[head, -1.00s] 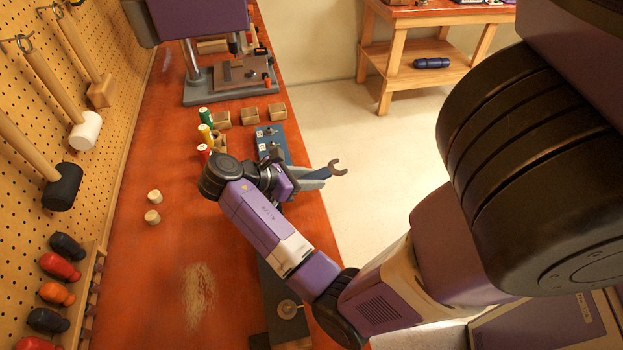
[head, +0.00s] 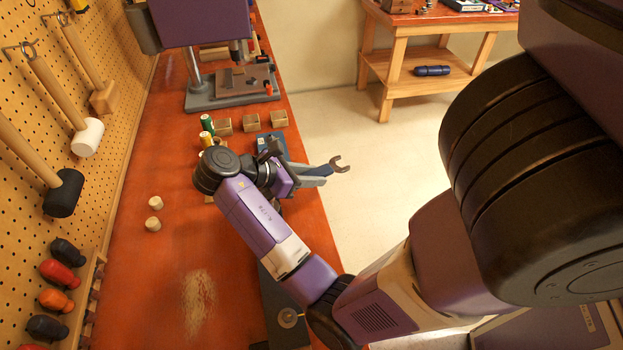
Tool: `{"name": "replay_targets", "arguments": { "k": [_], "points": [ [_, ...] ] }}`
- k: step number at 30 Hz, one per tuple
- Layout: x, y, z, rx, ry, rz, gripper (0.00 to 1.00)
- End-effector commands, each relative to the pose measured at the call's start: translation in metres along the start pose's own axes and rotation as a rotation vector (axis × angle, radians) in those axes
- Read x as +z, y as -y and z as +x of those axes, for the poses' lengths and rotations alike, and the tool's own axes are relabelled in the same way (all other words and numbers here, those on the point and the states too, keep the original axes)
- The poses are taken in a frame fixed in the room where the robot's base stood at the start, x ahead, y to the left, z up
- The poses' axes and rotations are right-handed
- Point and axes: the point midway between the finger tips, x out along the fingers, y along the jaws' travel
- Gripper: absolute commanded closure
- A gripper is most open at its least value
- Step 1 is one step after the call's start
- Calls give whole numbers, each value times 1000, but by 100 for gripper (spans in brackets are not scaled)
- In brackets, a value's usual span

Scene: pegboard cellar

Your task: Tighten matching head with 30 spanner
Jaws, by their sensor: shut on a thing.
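My gripper (head: 312,176) is shut on a grey open-ended spanner (head: 340,164). The spanner's jaw end sticks out to the right, past the bench edge and over the floor. Its size marking cannot be read. A blue plate (head: 272,142) with small metal fittings lies on the bench just behind my gripper, partly hidden by my arm. Whether a fitting on it matches the spanner cannot be told.
The orange bench (head: 170,265) carries a drill press (head: 230,85), several small wooden boxes (head: 251,122), green and yellow bottles (head: 207,124) and two wooden plugs (head: 154,212). Mallets (head: 64,192) hang on the pegboard at left. Open floor lies right.

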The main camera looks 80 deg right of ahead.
Motion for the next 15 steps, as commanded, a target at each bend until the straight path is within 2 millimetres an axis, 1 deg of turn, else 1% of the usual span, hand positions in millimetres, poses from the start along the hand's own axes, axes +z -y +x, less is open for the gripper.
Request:
{"name": "replay_targets", "arguments": {
  "k": [15],
  "points": [
    [24, 0, -15, 0, -1, 3, 100]
  ]
}}
